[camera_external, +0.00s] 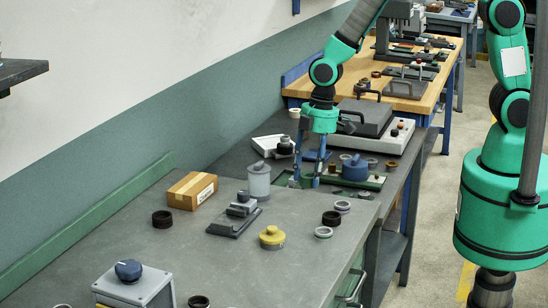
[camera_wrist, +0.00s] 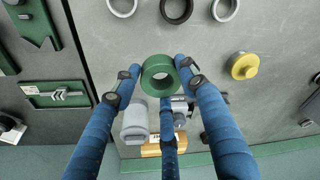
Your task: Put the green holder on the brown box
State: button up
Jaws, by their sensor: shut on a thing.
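The green holder (camera_wrist: 158,75) is a green ring held between the blue fingertips of my gripper (camera_external: 306,181) in the wrist view. My gripper is shut on it, above the seam between the two grey tables. In the external view, the fingers largely hide the holder. The brown box (camera_external: 192,190) lies on the near grey table, left of my gripper and beside a grey lidded jar. It also shows in the wrist view (camera_wrist: 150,151), partly covered by a finger.
A grey lidded jar (camera_external: 259,180) stands between the brown box and my gripper. A grey block fixture (camera_external: 235,217), a yellow knobbed piece (camera_external: 272,237) and several dark and grey rings lie nearby. A green tray (camera_external: 372,182) with a blue part is right of my gripper. The table is clear left of the box.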

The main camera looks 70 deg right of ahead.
jog(key=w+a+r+p, duration=0.1)
jog(key=w, duration=0.5)
jog(key=w+a+r+p, duration=0.1)
jog(key=w+r+p, duration=0.1)
jog(key=w, duration=0.4)
jog(key=w+a+r+p, duration=0.1)
jog(key=w+p, duration=0.1)
jog(key=w, duration=0.4)
jog(key=shift+r, duration=0.25)
notch_tip(320, 180, up, 2)
jog(key=p, duration=0.6)
send_over(192, 183)
jog(key=shift+s+d, duration=0.1)
jog(key=shift+f, duration=0.1)
jog(key=shift+f, duration=3.05)
jog(key=shift+f+p, duration=0.5)
jog(key=shift+f, duration=1.35)
jog(key=shift+f, duration=0.2)
